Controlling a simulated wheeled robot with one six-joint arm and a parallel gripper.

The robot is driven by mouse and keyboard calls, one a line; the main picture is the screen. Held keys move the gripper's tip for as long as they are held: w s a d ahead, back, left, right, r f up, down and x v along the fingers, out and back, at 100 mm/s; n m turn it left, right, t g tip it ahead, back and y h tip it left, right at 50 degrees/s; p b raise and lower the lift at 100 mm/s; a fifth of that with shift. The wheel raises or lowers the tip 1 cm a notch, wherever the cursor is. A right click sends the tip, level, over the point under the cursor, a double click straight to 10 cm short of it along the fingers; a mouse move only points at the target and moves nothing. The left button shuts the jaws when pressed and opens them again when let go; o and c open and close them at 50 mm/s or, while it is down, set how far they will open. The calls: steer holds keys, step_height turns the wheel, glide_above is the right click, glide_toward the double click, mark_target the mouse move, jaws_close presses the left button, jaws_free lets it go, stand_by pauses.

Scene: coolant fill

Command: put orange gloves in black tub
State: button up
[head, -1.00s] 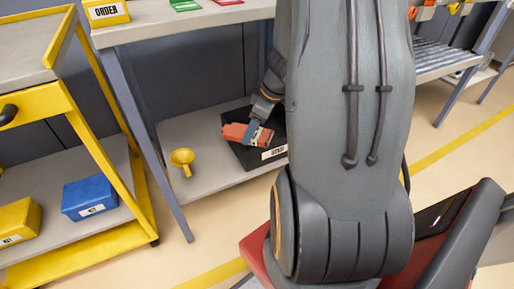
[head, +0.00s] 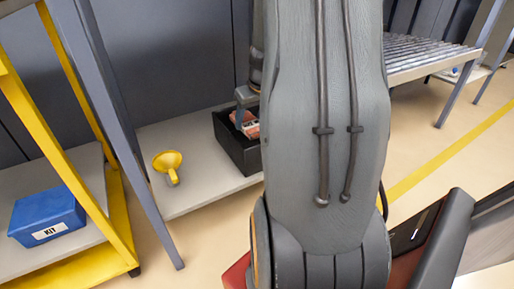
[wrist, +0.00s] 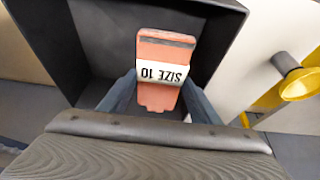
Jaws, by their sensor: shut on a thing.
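The orange gloves (wrist: 160,95), a flat bundle with a white "SIZE 10" band, are between the fingers of my gripper (wrist: 158,98), which is shut on them. In the wrist view they are over the open mouth of the black tub (wrist: 100,35), with the tub's walls around them. In the head view the gloves (head: 252,127) show at the black tub's opening, within its rim (head: 238,157), below my gripper (head: 246,96). My arm hides the tub's right part. I cannot tell whether the gloves touch the tub's floor.
A yellow funnel (head: 168,164) stands on the grey lower shelf (head: 195,190) left of the tub. A grey bench leg (head: 125,150) and a yellow cart (head: 110,215) with a blue kit box (head: 47,217) are further left. A roller conveyor (head: 425,60) is at the right.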

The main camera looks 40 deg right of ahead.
mark_target(255, 128)
step_height(255, 128, down, 10)
steer(key=b, duration=0.7)
steer(key=shift+w+f, duration=0.1)
steer(key=o, duration=1)
steer(key=shift+o, duration=0.2)
steer(key=p+v, duration=0.7)
steer(key=v, duration=0.5)
